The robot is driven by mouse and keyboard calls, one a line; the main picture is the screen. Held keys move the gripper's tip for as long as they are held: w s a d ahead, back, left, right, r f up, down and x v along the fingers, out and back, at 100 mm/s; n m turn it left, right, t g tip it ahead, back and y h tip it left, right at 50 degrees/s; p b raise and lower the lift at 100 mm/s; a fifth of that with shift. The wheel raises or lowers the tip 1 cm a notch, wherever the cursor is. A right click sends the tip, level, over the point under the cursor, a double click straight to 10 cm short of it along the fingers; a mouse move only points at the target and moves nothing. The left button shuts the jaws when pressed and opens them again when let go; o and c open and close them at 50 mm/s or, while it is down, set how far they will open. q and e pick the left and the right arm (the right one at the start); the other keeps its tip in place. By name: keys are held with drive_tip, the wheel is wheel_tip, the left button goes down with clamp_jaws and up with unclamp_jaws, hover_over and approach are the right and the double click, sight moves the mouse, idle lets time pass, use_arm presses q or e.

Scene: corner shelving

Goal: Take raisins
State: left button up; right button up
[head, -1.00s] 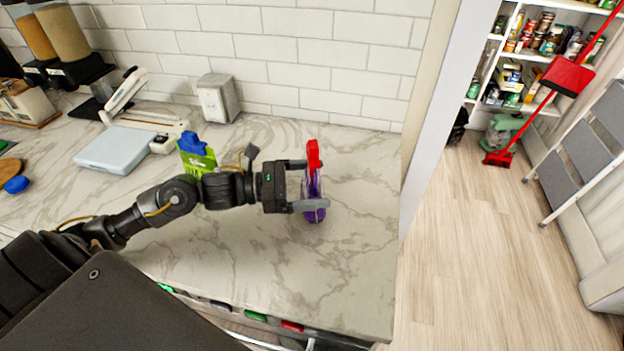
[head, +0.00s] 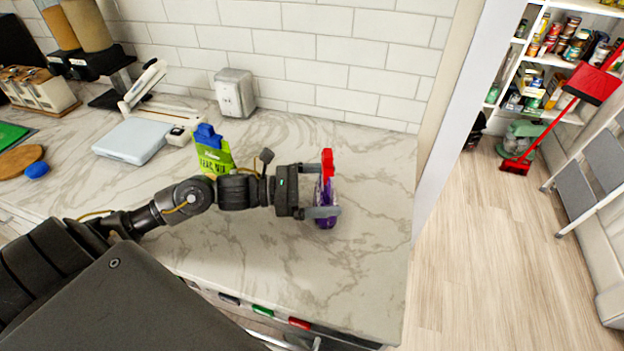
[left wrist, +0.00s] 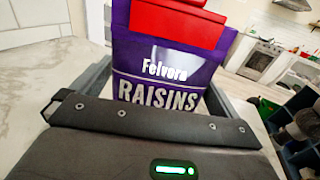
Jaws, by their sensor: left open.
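The raisins bag (head: 326,200) is purple with a red clip on top and stands upright on the marble counter. In the left wrist view the raisins bag (left wrist: 165,75) shows the words "Felvora RAISINS" and fills the space in front of the palm. My left gripper (head: 328,190) is open, with one finger on each side of the bag. Whether the fingers touch it I cannot tell. My right gripper is not in view.
A green bag with a blue clip (head: 213,152) stands behind my left forearm. The counter (head: 340,280) is clear in front of the bag and ends at right.

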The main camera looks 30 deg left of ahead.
use_arm(q)
drive_tip(key=b+v, duration=0.2)
drive_tip(key=v, duration=0.6)
drive_tip(key=shift+s+a+b, duration=0.25)
drive_tip(key=shift+a+b, duration=0.1)
drive_tip(key=shift+v, duration=0.85)
drive_tip(key=shift+r, duration=0.1)
